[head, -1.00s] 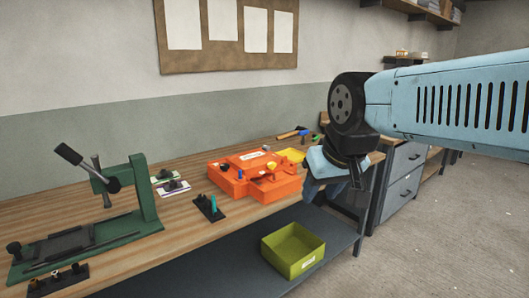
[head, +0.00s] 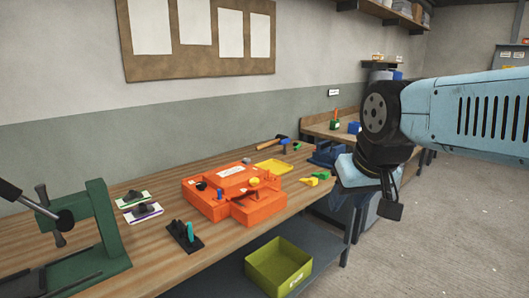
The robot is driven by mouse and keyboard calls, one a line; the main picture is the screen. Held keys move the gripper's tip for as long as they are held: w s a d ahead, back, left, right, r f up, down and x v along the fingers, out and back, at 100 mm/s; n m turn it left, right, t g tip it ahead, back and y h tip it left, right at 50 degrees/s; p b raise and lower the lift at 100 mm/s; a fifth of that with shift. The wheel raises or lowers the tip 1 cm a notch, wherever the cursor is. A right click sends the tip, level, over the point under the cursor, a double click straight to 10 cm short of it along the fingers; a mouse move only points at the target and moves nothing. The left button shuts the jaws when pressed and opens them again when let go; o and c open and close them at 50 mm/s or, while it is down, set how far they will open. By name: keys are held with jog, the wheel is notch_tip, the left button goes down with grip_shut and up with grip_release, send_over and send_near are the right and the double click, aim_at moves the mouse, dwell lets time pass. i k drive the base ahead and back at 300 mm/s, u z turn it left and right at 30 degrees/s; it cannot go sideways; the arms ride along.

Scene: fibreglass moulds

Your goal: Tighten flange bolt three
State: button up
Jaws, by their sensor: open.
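An orange mould (head: 215,205) sits on the wooden bench, with a raised block, a white label and small dark and yellow fittings on top. The flange bolts are too small to tell apart, so I cannot pick out bolt three. My gripper (head: 350,195) hangs at the end of my light blue arm, right of the mould and apart from it, near the bench's front edge. It is open; its fingers are dark, and I see nothing held between them.
A green press (head: 100,225) stands at the left. A black stand (head: 185,236) with a teal piece is in front of the mould. A yellow tray (head: 274,166), yellow-green pieces (head: 315,178) and a hammer (head: 272,142) lie nearby. An olive bin (head: 278,267) is on the lower shelf.

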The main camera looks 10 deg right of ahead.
aim_at(246, 161)
jog(key=z, duration=0.25)
jog(key=i, duration=1.2)
jog(key=u, duration=0.25)
